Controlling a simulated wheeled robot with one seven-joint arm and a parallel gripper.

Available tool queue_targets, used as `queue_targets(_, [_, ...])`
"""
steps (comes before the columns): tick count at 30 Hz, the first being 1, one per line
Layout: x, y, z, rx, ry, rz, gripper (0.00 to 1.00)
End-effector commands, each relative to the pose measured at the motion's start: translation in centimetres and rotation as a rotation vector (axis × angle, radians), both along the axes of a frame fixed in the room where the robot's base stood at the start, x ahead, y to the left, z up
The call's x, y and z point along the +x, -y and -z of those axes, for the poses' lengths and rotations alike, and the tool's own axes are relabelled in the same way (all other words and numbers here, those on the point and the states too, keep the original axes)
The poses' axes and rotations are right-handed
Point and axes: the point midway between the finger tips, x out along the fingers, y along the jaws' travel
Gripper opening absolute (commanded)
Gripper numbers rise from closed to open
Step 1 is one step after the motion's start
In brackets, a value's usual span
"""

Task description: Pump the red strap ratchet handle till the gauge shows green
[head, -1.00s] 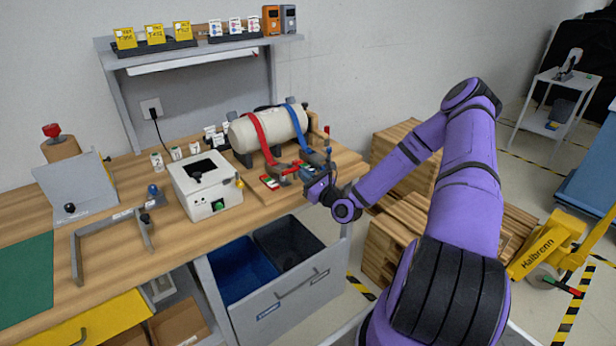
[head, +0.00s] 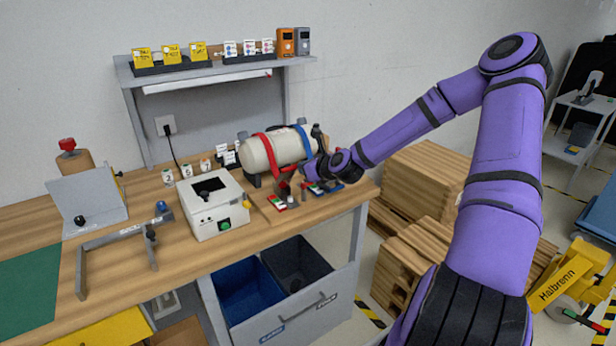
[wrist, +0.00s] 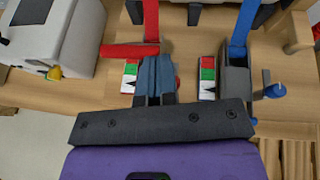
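The red strap (head: 266,150) runs over the pale tank (head: 290,150) down to its ratchet on the wooden base. In the wrist view its red handle (wrist: 130,50) lies crosswise, with its right end at my fingertips. My gripper (wrist: 157,65) points at this ratchet, its blue-grey fingers close together, hiding much of it; a red part shows to their right. I cannot tell firm contact. The red strap's gauge (wrist: 130,75) has red, green and white bands; a black pointer appears to lie in the white band.
The blue strap (wrist: 245,22), its grey ratchet (wrist: 235,75) and second gauge (wrist: 207,75) are close right of my gripper. A white box (head: 213,205) stands left. A wooden post (wrist: 296,30) stands at the right.

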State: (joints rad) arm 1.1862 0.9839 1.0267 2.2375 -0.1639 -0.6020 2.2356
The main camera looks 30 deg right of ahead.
Motion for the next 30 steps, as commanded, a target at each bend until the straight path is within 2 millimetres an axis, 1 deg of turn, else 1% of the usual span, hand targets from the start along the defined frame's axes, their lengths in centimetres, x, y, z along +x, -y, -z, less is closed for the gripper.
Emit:
queue_targets(6, [0.7,0.1,-0.5,0.001,0.000,0.002,0.00])
queue_targets(12, [0.9,0.0,-0.7,0.000,0.001,0.001,0.00])
queue_targets(25, [0.9,0.0,-0.6,0.000,0.002,0.001,0.00])
queue_targets(30, [1.2,0.0,-0.4,0.001,0.002,0.000,0.00])
